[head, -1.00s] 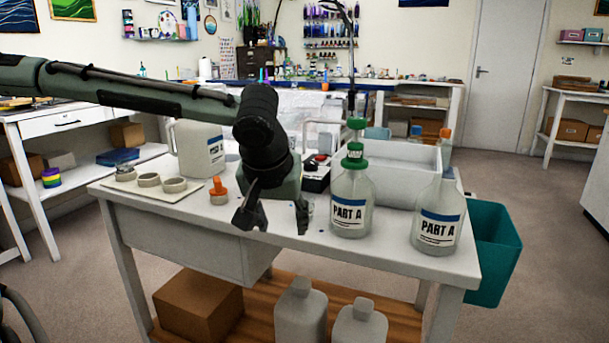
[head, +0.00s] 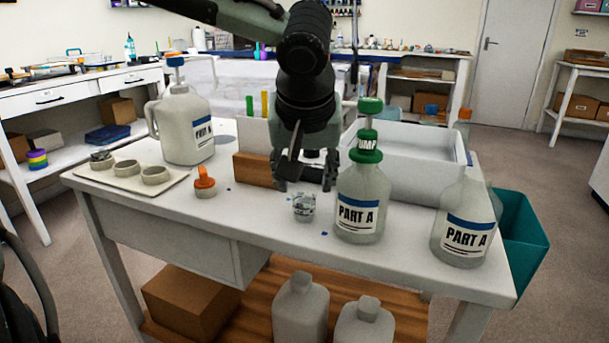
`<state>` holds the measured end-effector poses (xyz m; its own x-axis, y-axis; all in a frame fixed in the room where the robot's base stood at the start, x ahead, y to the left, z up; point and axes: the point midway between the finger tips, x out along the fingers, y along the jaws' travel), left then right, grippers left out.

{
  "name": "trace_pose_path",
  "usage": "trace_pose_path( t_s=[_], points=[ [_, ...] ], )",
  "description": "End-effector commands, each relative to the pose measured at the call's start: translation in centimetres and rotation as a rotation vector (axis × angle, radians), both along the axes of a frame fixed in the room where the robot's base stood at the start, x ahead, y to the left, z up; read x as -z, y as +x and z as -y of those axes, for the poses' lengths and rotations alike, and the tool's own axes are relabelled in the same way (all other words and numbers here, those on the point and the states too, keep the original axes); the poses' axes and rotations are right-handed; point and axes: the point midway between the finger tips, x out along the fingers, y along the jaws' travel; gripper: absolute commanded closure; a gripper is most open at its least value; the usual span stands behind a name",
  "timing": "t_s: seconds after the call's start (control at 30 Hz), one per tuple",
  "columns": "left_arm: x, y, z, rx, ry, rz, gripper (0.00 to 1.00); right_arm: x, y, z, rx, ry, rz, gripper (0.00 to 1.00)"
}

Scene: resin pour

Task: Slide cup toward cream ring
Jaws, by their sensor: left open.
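A small clear cup (head: 304,208) stands on the white worktable, near its middle. My left gripper (head: 303,184) is open and points down just behind and above the cup, with its fingers spread to either side; I cannot tell whether it touches the cup. Three cream rings sit on a pale tray (head: 135,188) at the table's left: the right ring (head: 156,174), the middle ring (head: 126,169) and the left ring (head: 102,161), which has something greyish in it. My right gripper is not in view.
An orange-capped small container (head: 205,187) stands between the cup and the tray. A PART A pump bottle (head: 361,207) stands close right of the cup, another bottle (head: 466,225) farther right. A white jug (head: 183,128) and a white bin (head: 410,163) stand behind.

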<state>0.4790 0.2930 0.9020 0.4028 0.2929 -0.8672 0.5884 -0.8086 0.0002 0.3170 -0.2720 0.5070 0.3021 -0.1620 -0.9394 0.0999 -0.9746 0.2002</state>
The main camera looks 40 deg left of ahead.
Motion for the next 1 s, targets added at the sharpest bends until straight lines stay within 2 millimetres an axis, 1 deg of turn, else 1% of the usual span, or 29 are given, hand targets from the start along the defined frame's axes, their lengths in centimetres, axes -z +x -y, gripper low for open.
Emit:
trace_pose_path(
  t_s=[0.17,0.4,0.6,0.73,1.0],
  points=[
    [0.9,0.3,-0.3,0.000,-0.001,-0.002,0.51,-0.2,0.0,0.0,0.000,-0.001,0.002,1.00],
    [4.1,1.8,-1.4,-0.001,-0.002,-0.003,0.51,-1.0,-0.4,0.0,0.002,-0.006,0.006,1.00],
    [6.1,2.8,-2.1,-0.002,-0.002,-0.001,0.51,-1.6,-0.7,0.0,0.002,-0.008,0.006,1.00],
    [6.7,3.1,-2.3,-0.001,0.000,0.000,0.51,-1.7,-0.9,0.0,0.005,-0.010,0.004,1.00],
    [6.8,3.1,-2.3,-0.001,0.000,0.001,0.51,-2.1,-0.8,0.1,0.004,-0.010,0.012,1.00]
  ],
)
